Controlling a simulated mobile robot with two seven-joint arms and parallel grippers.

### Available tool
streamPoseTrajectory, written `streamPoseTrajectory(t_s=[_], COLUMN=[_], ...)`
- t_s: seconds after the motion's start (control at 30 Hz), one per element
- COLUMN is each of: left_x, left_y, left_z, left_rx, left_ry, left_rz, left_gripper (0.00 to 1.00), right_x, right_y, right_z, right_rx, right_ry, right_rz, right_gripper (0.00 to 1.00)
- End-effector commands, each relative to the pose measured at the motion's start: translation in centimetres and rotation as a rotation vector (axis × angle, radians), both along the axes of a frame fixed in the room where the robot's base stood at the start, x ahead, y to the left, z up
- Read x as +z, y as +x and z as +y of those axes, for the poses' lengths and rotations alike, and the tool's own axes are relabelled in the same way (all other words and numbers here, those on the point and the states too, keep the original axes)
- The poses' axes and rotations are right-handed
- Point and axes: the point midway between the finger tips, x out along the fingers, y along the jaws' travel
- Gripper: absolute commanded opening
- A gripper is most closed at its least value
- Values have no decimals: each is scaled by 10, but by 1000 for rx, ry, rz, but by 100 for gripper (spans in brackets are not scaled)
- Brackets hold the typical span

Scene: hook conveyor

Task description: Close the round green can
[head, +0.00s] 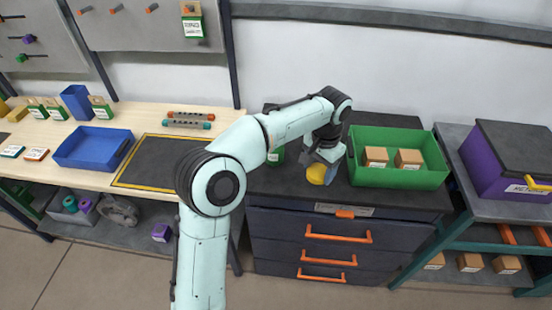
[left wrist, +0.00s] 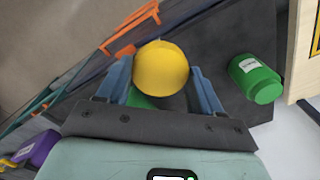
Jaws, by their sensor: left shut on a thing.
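A round green can (left wrist: 254,78) with a white label stands on the dark cabinet top, right of my gripper in the left wrist view. In the head view the can (head: 277,156) is partly hidden behind my left arm. My left gripper (head: 322,170) is shut on a round yellow lid (head: 317,174), apart from the can and to its right in the head view. In the left wrist view the yellow lid (left wrist: 160,68) sits between the two blue fingers (left wrist: 160,82). I cannot tell whether the can's mouth is open. My right gripper is not in view.
A green tray (head: 395,180) with two cardboard boxes stands close on the right of my gripper. The dark cabinet top (head: 285,181) is mostly clear near the can. A wooden bench (head: 85,178) with a blue tray is at left; a purple box (head: 505,160) is at right.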

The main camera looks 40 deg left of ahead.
Motion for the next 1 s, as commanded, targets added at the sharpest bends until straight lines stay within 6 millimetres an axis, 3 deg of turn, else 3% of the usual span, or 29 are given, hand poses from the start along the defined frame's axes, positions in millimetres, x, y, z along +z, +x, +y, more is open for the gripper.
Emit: streamPoseTrajectory(t_s=[0.03, 0.2, 0.3, 0.4, 1.0], left_x=[-27, -97, -126, -142, -148], left_y=[2, 6, 3, 0, 0], left_z=[-10, -40, -54, -63, -66], left_rx=[18, 97, 130, 150, 160], left_ry=[3, 1, -7, -17, -20], left_rz=[13, 7, 4, 1, -2], left_gripper=[37, 37, 37, 37, 37], right_x=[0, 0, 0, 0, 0], right_y=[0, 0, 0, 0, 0], right_z=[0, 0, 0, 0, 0], right_rx=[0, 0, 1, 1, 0], right_ry=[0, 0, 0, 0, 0], right_rz=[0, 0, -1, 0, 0], right_gripper=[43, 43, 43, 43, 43])
